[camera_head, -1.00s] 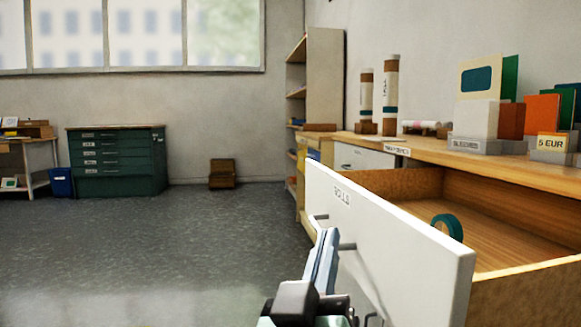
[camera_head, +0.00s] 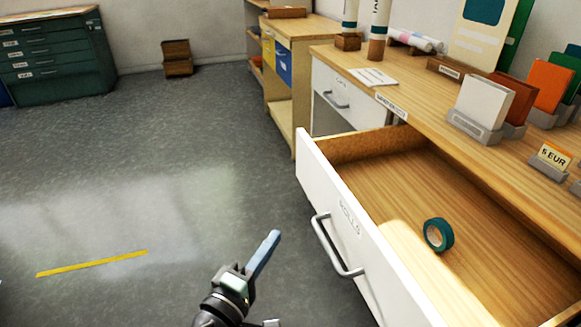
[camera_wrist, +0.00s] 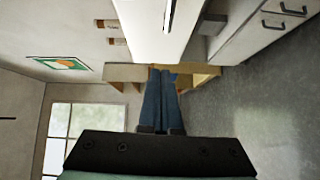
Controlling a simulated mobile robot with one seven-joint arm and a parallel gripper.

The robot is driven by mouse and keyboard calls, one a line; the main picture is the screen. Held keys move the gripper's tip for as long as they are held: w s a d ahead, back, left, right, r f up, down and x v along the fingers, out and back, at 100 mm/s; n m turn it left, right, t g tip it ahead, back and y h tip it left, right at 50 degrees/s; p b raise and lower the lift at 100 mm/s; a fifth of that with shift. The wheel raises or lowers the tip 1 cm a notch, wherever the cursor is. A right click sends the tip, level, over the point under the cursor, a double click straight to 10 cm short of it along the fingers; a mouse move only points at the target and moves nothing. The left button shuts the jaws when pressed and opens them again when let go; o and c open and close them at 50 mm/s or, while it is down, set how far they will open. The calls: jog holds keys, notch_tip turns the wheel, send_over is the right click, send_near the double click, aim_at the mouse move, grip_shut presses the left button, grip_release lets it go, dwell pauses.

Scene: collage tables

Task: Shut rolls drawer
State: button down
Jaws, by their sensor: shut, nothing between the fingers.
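The rolls drawer (camera_head: 352,222) is pulled far out of the wooden-topped bench. Its white front carries a ROLLS label and a grey bar handle (camera_head: 335,247). A teal tape roll (camera_head: 438,235) stands on the drawer's wooden floor. My gripper (camera_head: 272,240) is shut and empty, out over the floor to the left of the drawer front and apart from the handle. In the wrist view its blue fingers (camera_wrist: 163,100) lie together, with a white panel, likely the drawer front, above their tips.
The bench top (camera_head: 345,55) holds white and orange cards in grey stands. A second white drawer (camera_head: 340,99) is closed beyond the open one. The floor (camera_head: 150,180) left of the drawer is clear, with a yellow tape strip (camera_head: 92,264).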

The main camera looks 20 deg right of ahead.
jog(key=b, duration=0.2)
send_near(319, 193)
jog(key=w, duration=0.4)
jog(key=d, duration=0.2)
jog(key=shift+w+d+r, duration=0.1)
jog(key=shift+d, duration=0.8)
